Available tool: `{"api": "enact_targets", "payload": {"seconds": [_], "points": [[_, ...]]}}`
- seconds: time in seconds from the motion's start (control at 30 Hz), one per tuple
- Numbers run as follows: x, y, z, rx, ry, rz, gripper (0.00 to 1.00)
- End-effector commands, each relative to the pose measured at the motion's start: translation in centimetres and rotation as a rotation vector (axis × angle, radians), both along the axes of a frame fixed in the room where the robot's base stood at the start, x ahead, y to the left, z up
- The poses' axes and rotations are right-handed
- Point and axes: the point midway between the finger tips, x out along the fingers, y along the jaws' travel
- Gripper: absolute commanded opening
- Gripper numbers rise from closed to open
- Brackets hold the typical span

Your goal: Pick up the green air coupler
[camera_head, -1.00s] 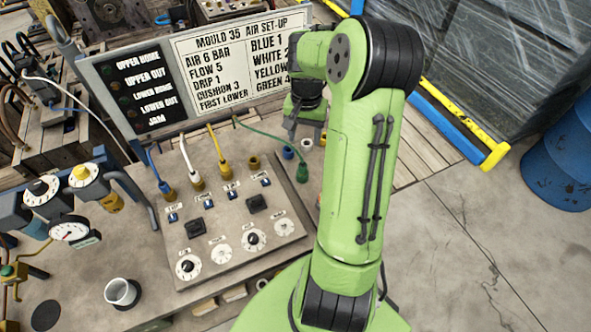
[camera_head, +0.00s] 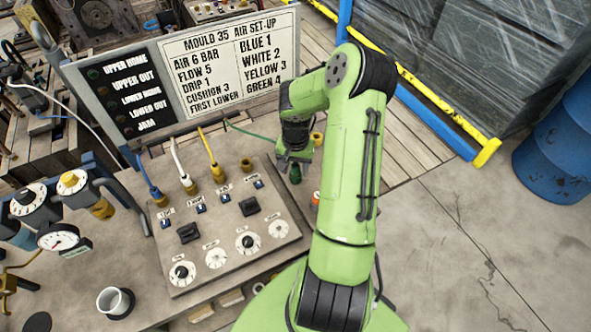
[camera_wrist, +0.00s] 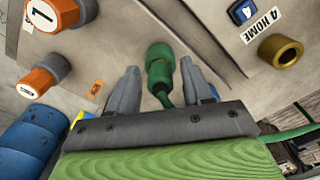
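The green air coupler (camera_wrist: 160,68) lies between the two fingers of my gripper (camera_wrist: 155,85) in the wrist view, with a gap on each side. Its green hose runs back under the gripper and comes out at the lower right. In the head view the coupler (camera_head: 295,174) shows just below my gripper (camera_head: 293,160), at the right edge of the grey control panel (camera_head: 240,215). The gripper is open around the coupler. Whether the coupler is seated in a port is hard to tell.
Blue, white and yellow hoses (camera_head: 212,155) plug into the panel to the left. A brass port (camera_wrist: 288,52) labelled 4 HOME is bare. The set-up board (camera_head: 215,65) rises behind. A white cup (camera_head: 115,301) stands at the front left.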

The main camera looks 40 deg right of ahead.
Motion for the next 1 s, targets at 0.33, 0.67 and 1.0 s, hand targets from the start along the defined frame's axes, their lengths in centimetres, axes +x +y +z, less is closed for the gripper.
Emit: {"api": "enact_targets", "payload": {"seconds": [0.33,0.67,1.0], "points": [[0.0,0.0,0.0,0.0,0.0,0.0,0.0],[0.1,-0.1,1.9,-0.005,-0.003,-0.001,0.0],[0.1,-0.1,9.5,-0.002,-0.002,-0.001,0.0]]}}
